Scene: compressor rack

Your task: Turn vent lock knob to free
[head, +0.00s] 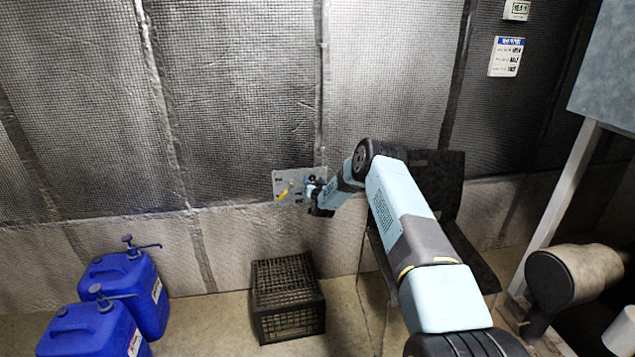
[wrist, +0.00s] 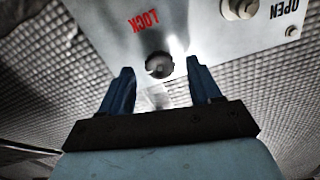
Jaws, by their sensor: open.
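A grey metal panel (head: 288,182) is on the quilted wall in the head view, and its plate (wrist: 210,22) fills the top of the wrist view. A dark round knob (wrist: 159,65) sits on the plate near red LOCK lettering (wrist: 144,20), which appears upside down. Black OPEN lettering (wrist: 284,9) is at the upper right. My gripper (wrist: 160,78) is open, with one blue finger on each side of the knob and visible gaps between. I cannot tell how deep the fingertips reach. In the head view my gripper (head: 316,190) is at the panel's right side and hides part of it.
A bolt-like fitting (wrist: 238,8) stands on the plate right of the knob. A black crate (head: 288,297) is on the floor below the panel. Blue jugs (head: 118,295) stand at the left. A dark chair-like object (head: 440,190) is behind my arm.

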